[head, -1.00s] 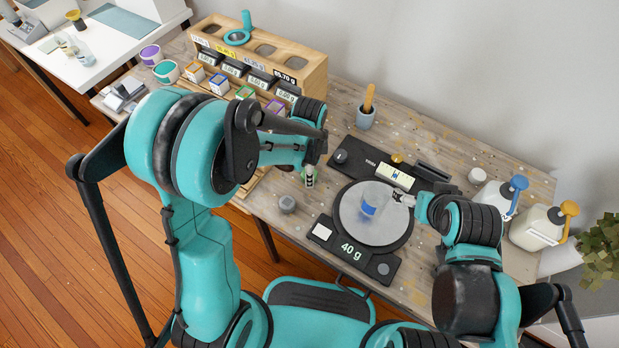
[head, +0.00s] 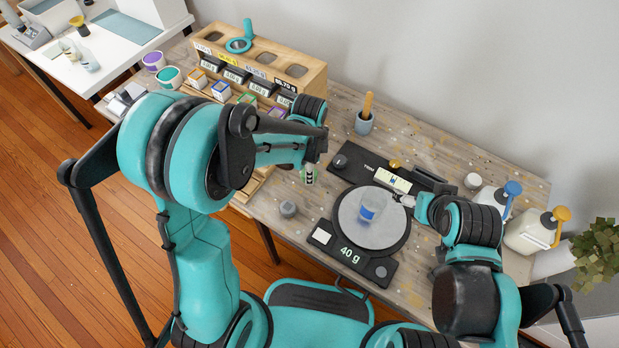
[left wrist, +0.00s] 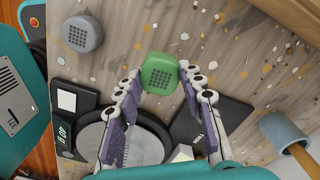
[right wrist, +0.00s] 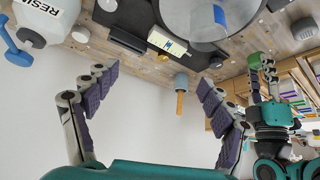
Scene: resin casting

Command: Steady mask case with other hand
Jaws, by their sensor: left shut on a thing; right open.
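I cannot pick out a mask case in any view. My left gripper (head: 309,176) is shut on a small green container with a dotted top (left wrist: 158,73), held above the bench left of the scale. The green container also shows in the right wrist view (right wrist: 255,61). My right gripper (head: 407,201) is open and empty at the right edge of the scale. In the right wrist view its fingers (right wrist: 158,95) are spread wide with nothing between them. A clear cup with a blue mark (head: 372,207) stands on the round scale plate, near the right gripper.
The scale (head: 322,236) reads 40 g. A grey dotted-top container (head: 288,209) stands left of it. Resin jugs (head: 530,232) stand at the right. A grey pot with a wooden handle (head: 364,123) is behind. A wooden rack (head: 312,82) stands at the back left.

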